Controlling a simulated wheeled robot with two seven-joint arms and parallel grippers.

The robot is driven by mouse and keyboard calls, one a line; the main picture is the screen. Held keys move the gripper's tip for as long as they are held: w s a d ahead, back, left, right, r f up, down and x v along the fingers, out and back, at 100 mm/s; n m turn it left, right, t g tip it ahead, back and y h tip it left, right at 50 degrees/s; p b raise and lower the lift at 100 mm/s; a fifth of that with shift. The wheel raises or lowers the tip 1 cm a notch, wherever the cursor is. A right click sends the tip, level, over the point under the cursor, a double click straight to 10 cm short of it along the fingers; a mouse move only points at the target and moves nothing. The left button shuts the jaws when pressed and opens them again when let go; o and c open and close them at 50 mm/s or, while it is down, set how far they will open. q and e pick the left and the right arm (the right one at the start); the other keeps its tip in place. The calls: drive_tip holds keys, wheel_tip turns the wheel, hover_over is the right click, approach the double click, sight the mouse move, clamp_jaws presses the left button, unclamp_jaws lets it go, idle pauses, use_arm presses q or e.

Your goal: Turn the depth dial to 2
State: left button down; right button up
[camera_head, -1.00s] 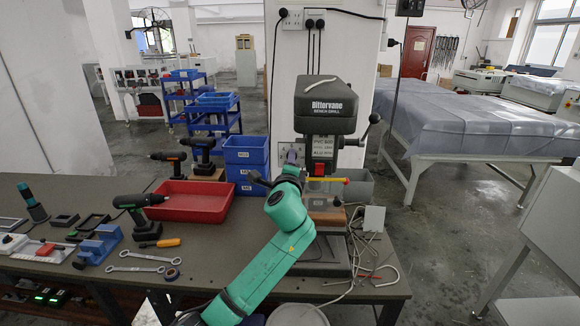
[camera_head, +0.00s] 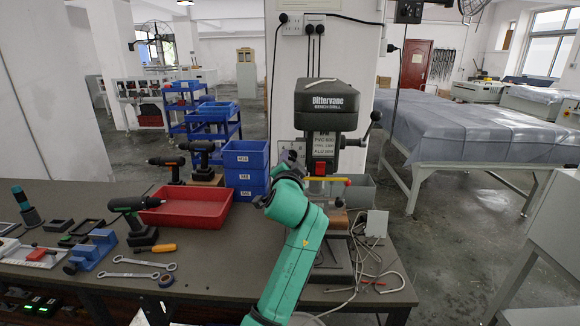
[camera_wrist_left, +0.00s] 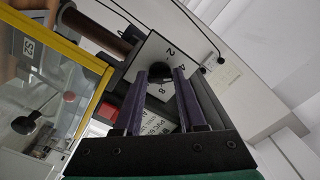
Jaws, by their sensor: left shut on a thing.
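The bench drill (camera_head: 326,100) stands at the back of the bench, dark grey on top with a label plate on its front. In the head view my left gripper (camera_head: 290,157) is at the left side of the drill, and the dial is hidden there. The knob's pointer cannot be made out. My right gripper is not in view.
A yellow-framed clear guard (camera_wrist_left: 75,75) is close to the left gripper. Blue bins (camera_head: 246,165) and a red tray (camera_head: 190,207) stand left of the drill. A feed handle (camera_head: 366,130) sticks out at its right. Cables lie on the bench at right.

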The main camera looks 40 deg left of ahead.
use_arm(q)
drive_tip(key=n+b, duration=0.2)
drive_tip(key=n, duration=0.4)
drive_tip(key=shift+w+d+f, duration=0.1)
drive_tip(key=shift+f, duration=0.05)
drive_tip(key=n+b, duration=0.1)
drive_tip(key=n, duration=0.4)
drive_tip(key=shift+n+b, duration=0.3)
drive_tip(key=shift+n, duration=0.1)
drive_tip(key=c, duration=0.8)
unclamp_jaws()
drive_tip(key=shift+o, duration=0.2)
